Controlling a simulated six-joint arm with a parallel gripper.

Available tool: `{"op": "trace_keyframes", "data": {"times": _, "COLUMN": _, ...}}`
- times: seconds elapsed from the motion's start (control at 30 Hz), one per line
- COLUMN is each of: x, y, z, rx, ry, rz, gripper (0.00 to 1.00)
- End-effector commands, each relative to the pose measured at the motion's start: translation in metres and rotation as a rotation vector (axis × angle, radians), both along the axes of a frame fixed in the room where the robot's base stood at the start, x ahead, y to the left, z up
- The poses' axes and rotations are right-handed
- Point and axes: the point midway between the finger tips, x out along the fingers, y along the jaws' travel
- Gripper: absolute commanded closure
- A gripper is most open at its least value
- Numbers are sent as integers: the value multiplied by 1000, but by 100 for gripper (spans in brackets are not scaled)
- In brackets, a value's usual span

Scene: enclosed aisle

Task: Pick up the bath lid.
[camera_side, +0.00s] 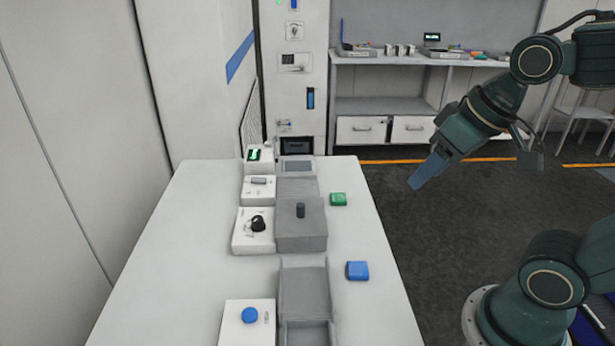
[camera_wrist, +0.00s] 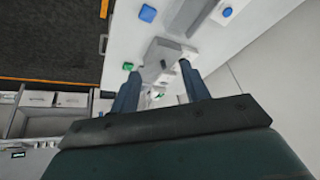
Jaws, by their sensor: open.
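The bath lid (camera_side: 312,229) appears to be the grey top of a block in the middle of the white table, with a short dark upright knob (camera_side: 300,211) on it. In the wrist view, the grey lid (camera_wrist: 176,48) shows ahead, between and beyond the fingers. My gripper (camera_side: 425,175) is open and empty, with blue fingers. It is in the air beyond the table's right edge, well apart from the lid. The wrist view shows both fingers (camera_wrist: 158,82) spread, with nothing between them.
A green block (camera_side: 338,199) and a blue block (camera_side: 357,270) lie right of the lid. A white box with a black knob (camera_side: 258,224) adjoins its left side. A grey open tray (camera_side: 304,288) is in front. A wall (camera_side: 205,80) rises behind the table's left side.

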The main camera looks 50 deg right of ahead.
Motion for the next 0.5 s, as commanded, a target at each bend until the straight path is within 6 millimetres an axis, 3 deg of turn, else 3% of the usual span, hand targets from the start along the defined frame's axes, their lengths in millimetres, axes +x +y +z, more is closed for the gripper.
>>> {"op": "trace_keyframes", "data": {"times": 0.5, "x": 90, "y": 1, "z": -26, "rx": 313, "ry": 129, "rz": -311, "gripper": 54}}
